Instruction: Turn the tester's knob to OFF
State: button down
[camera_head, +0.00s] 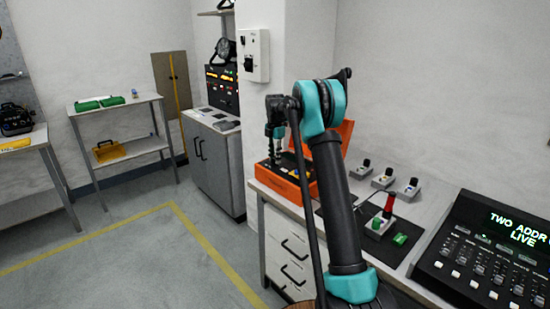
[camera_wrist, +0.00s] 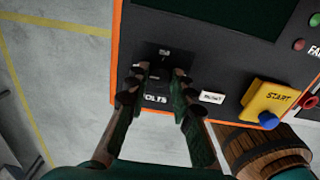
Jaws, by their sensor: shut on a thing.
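The tester is an orange case (camera_head: 283,184) with a raised orange lid, on the bench in the head view. My gripper (camera_head: 275,160) reaches down onto its panel from above. In the wrist view the tester's black panel (camera_wrist: 225,65) fills the upper part. My gripper (camera_wrist: 160,80) is shut on the dark knob (camera_wrist: 159,73), with one finger on each side. The fingers hide part of the knob, and I cannot tell its pointer direction. A small label sits above the knob, a VOLTS label below it, and another white label to the right.
A yellow START button (camera_wrist: 270,103) and blue and red parts lie right of the knob. On the bench, several small grey units (camera_head: 382,180) and a black console (camera_head: 490,255) stand to the right. The floor (camera_head: 120,260) at left is clear.

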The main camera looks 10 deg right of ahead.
dwell(0.4)
jog(key=c, duration=1.3)
grip_release()
notch_tip(320, 180, up, 12)
jog(key=s+d+f+m+t, duration=0.1)
jog(key=s+f+m, duration=0.5)
jog(key=s, duration=1)
jog(key=s+d+f+m+t, duration=0.1)
jog(key=s+d+f+m, duration=0.2)
jog(key=s, duration=1.4)
jog(key=s+d+f+m+t, duration=0.2)
jog(key=s+f+m, duration=0.8)
jog(key=s+m, duration=0.6)
jog(key=shift+s+d, duration=0.15)
jog(key=shift+d, duration=0.45)
